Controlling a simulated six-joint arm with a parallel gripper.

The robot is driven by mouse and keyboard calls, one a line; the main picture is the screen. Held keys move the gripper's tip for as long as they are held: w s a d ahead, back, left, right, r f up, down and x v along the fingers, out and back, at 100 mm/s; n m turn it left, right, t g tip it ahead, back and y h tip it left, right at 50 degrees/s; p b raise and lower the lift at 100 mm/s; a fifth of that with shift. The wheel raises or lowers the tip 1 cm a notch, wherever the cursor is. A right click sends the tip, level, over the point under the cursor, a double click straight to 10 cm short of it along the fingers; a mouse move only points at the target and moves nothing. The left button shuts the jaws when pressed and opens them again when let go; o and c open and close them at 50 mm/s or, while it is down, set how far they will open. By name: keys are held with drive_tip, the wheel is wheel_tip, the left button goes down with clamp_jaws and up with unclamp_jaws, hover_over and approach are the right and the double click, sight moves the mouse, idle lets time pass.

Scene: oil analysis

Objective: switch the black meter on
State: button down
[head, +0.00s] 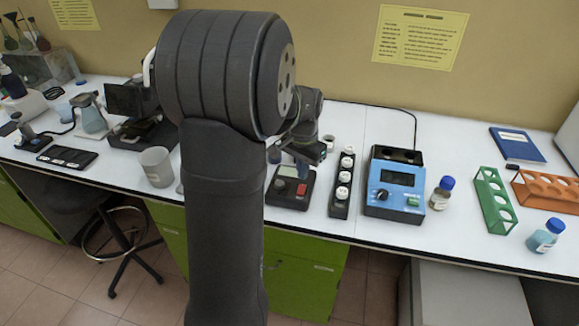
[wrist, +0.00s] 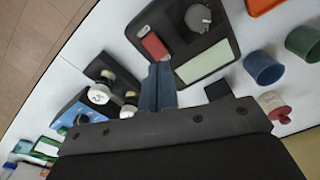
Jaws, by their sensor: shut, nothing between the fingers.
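The black meter (head: 285,202) stands on the white bench, just right of my arm in the head view. It has a red switch (head: 301,189), a round knob and a pale display. In the wrist view the black meter (wrist: 226,38) shows at the top, with the red switch (wrist: 153,45), the grey knob (wrist: 198,17) and the pale green display (wrist: 204,62). My gripper (wrist: 160,68) is shut and empty, its fingertips close to the red switch. I cannot tell whether they touch it. In the head view my gripper (head: 302,168) hangs over the meter's back part.
A black rack (head: 339,203) with white-capped bottles stands close on the meter's right. A blue meter (head: 380,210) and a blue-capped bottle (head: 441,193) stand further right. A grey beaker (head: 156,167) is left of my arm. Blue (wrist: 264,67) and green (wrist: 303,43) cups are nearby.

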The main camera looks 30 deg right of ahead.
sight(302, 186)
wheel_tip(302, 186, up, 10)
drive_tip(key=s+a+n+t+h, duration=0.1)
drive_tip(key=n, duration=0.3)
drive_tip(key=shift+s+a+r+n, duration=0.25)
drive_tip(key=shift+n, duration=0.05)
drive_tip(key=f, duration=0.4)
drive_tip(key=w+d+f, duration=0.1)
drive_tip(key=f, duration=0.9)
drive_tip(key=shift+w+d, duration=0.2)
drive_tip(key=shift+w, duration=0.05)
